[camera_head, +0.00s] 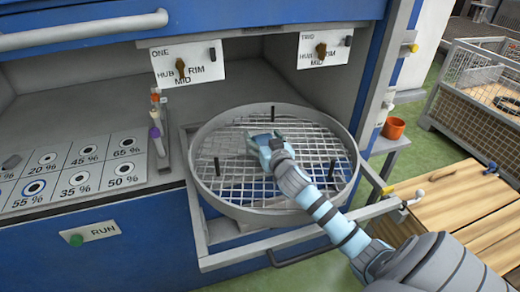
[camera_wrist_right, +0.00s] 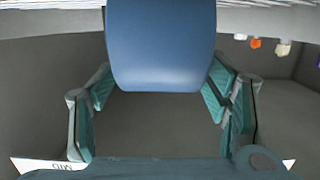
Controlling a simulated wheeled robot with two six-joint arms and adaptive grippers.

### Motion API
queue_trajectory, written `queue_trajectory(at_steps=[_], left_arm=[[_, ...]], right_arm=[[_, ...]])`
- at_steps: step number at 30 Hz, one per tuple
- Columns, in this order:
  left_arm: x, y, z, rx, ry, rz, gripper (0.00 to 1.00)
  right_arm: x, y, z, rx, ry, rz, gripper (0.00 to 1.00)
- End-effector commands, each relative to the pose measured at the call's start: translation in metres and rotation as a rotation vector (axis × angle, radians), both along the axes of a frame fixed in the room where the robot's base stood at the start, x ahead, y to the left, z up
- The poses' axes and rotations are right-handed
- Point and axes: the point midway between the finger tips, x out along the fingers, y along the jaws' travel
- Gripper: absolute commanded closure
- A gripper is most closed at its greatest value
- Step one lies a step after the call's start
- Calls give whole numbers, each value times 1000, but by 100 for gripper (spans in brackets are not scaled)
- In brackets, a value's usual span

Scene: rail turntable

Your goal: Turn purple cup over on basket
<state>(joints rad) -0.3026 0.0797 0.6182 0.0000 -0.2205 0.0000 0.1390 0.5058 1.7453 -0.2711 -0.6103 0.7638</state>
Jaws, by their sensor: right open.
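A blue, cup-like object (camera_wrist_right: 161,48) fills the upper middle of the right wrist view, between the fingers. It looks blue rather than purple, and its opening cannot be made out. My right gripper (camera_wrist_right: 158,88) is open, with one finger at each side of this object; contact cannot be told. In the head view my right gripper (camera_head: 264,144) is over the round mesh basket (camera_head: 203,172), and mostly hides the object. A small purple piece (camera_head: 155,132) is on a rack left of the basket. My left gripper is out of view.
Several short black posts stand up in the basket, including one on the right (camera_head: 332,170). An orange pot (camera_head: 394,128) stands on a side shelf. Two labelled dial panels (camera_head: 187,63) hang above. A marked board (camera_head: 70,170) lies left.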

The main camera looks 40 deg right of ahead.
Motion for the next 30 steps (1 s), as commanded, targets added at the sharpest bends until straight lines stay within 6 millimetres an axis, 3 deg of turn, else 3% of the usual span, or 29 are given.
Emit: queue_trajectory(at_steps=[5,17,23,26,30], left_arm=[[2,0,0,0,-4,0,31],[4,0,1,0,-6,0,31],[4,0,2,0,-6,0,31],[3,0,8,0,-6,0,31],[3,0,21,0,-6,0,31]], right_arm=[[2,1,0,1,1,2,31],[2,2,0,0,0,4,92],[3,2,3,-1,-1,5,92],[3,2,18,0,-3,4,92],[3,2,57,-2,-5,5,92]])
